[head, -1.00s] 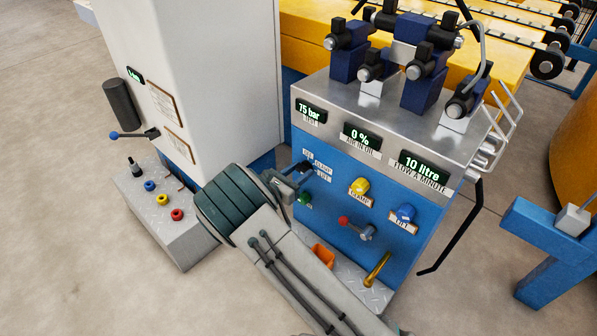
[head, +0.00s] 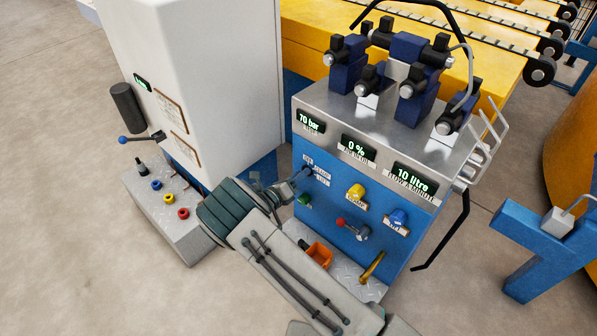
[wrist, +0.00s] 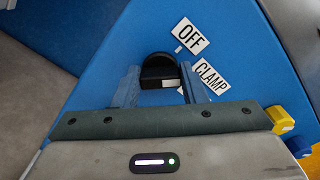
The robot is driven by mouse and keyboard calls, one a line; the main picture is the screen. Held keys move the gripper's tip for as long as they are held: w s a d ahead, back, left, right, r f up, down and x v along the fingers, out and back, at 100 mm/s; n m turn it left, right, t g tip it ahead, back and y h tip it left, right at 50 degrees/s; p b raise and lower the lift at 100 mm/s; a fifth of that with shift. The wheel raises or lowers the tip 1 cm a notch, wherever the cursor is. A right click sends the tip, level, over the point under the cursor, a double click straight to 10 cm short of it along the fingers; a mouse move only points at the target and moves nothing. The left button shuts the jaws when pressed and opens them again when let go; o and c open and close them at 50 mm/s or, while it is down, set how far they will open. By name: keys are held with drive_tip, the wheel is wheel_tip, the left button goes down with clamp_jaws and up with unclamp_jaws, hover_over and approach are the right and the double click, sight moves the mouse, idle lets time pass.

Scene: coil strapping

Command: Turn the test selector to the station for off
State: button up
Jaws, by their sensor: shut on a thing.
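The test selector (wrist: 158,65) is a black rounded knob on the blue panel, seen in the wrist view. My gripper (wrist: 160,80) has one finger on each side of it and is shut on it. The OFF label (wrist: 187,35) is up and right of the knob, and the CLAMP label (wrist: 211,76) is to its right. In the head view my gripper (head: 302,174) reaches the panel's upper left, beside these labels, and largely hides the selector. I cannot tell clearly which station the knob points to.
Displays above include one reading 70 bar (head: 311,121).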

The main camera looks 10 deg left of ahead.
drive_tip(key=shift+f+n+p, duration=0.2)
drive_tip(key=shift+n+p, duration=0.95)
drive_tip(key=shift+n, duration=3.15)
drive_tip(key=o, duration=1)
drive_tip(key=shift+s+a, duration=0.1)
drive_tip(key=p+v, duration=0.1)
drive_tip(key=v, duration=1.2)
drive_tip(key=shift+s+a+p, duration=0.2)
drive_tip(key=shift+p, duration=0.15)
